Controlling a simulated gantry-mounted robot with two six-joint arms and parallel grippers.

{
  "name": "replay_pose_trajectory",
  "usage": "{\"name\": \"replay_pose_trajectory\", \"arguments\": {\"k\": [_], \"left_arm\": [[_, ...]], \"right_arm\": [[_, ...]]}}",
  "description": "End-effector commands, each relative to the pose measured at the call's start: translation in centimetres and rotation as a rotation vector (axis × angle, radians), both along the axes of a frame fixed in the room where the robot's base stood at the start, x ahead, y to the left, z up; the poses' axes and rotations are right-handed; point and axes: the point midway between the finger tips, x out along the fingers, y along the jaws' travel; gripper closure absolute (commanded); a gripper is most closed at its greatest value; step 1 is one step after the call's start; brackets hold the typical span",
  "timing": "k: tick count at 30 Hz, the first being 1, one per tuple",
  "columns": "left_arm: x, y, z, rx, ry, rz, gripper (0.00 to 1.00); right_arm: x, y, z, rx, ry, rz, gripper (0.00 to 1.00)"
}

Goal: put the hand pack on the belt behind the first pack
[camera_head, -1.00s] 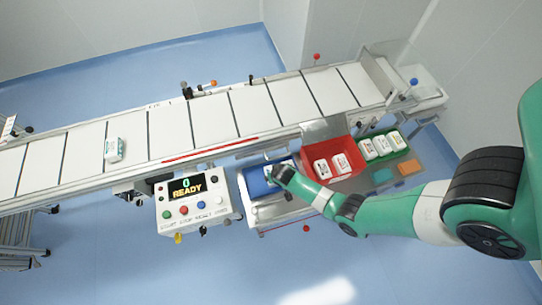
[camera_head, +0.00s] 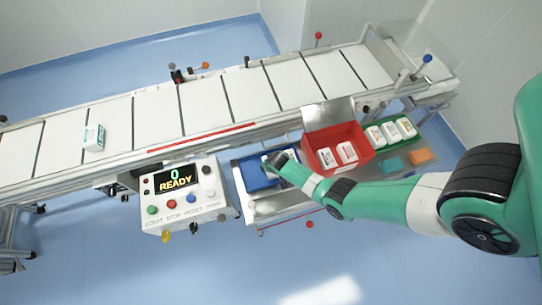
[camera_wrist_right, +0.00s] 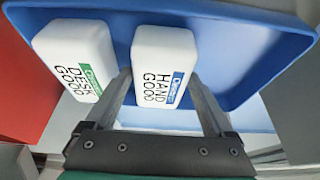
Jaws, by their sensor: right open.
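The hand pack (camera_wrist_right: 163,75), white with a blue label and HAND GOOD print, is in the blue tray (camera_wrist_right: 250,55). It stands between the fingers of my right gripper (camera_wrist_right: 165,88) in the right wrist view; the jaws are open around it. In the head view this gripper (camera_head: 272,162) is over the blue tray (camera_head: 252,177), and the hand pack cannot be made out there. The first pack (camera_head: 93,138), white with a teal label, sits on the white belt (camera_head: 204,107) at the left. My left gripper is not in view.
A DESK GOOD pack (camera_wrist_right: 75,60) stands left of the hand pack in the tray. A red bin (camera_head: 362,153) and a green tray (camera_head: 414,134) hold white packs at the right. A control box (camera_head: 187,198) reads 0 READY. Most of the belt is clear.

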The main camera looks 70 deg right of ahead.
Motion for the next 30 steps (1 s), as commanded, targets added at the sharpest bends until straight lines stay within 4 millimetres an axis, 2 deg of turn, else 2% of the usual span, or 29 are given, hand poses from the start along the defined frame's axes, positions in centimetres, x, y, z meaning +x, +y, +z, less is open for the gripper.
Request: {"name": "replay_pose_trajectory", "arguments": {"k": [27, 30], "left_arm": [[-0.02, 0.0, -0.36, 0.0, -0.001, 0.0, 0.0], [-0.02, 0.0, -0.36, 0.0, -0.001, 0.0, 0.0]], "right_arm": [[-0.01, 0.02, -0.37, 0.0, 0.0, 0.0, 0.12], [-0.01, 0.02, -0.37, 0.0, 0.0, 0.0, 0.29]]}}
